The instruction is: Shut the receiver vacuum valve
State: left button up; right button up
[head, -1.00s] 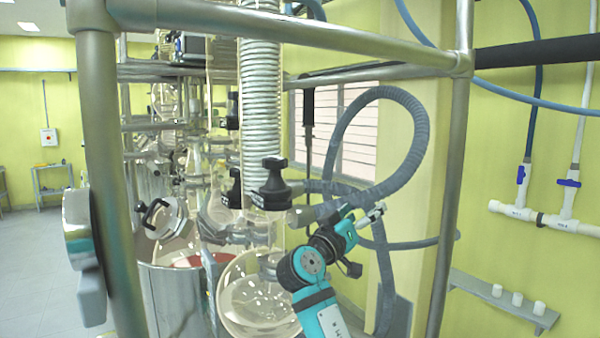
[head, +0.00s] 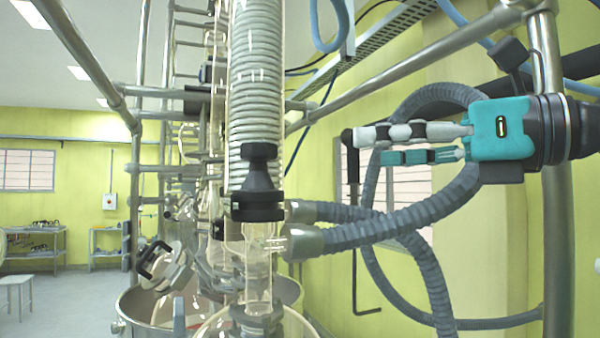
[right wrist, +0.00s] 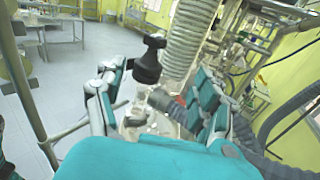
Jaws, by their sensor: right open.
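A black valve knob (head: 258,175) stands upright on a black collar on the glass column, below the coiled condenser, near the middle of the head view. I take it for the receiver vacuum valve; no label can be read. It also shows in the right wrist view (right wrist: 149,62), between and beyond the fingers. My right gripper (head: 372,147) is open and empty, to the right of the knob and a little higher in the head view, with its fingers pointing left. They do not touch the knob. The right gripper also shows in the right wrist view (right wrist: 158,78). My left gripper is out of view.
Grey corrugated hoses (head: 385,226) join the glass just right of the knob and loop below and behind my right gripper. The coiled glass condenser (head: 257,85) rises above the knob. A steel frame post (head: 553,240) stands at the right. A steel vessel (head: 146,312) is lower left.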

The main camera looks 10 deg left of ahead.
jog(key=p, duration=0.2)
send_near(273, 150)
jog(key=p+x, duration=0.2)
jog(key=x, duration=0.4)
jog(key=p+x, duration=0.2)
jog(key=x, duration=0.4)
jog(key=shift+r, duration=0.2)
jog(key=shift+w+a+f, duration=0.1)
jog(key=shift+a, duration=0.1)
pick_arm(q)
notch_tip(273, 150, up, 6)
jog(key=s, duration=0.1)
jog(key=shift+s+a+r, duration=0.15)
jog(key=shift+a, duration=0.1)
pick_arm(e)
jog(key=shift+a, duration=0.1)
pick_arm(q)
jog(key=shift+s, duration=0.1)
pick_arm(e)
jog(key=shift+c, duration=0.3)
jog(key=c, duration=1.2)
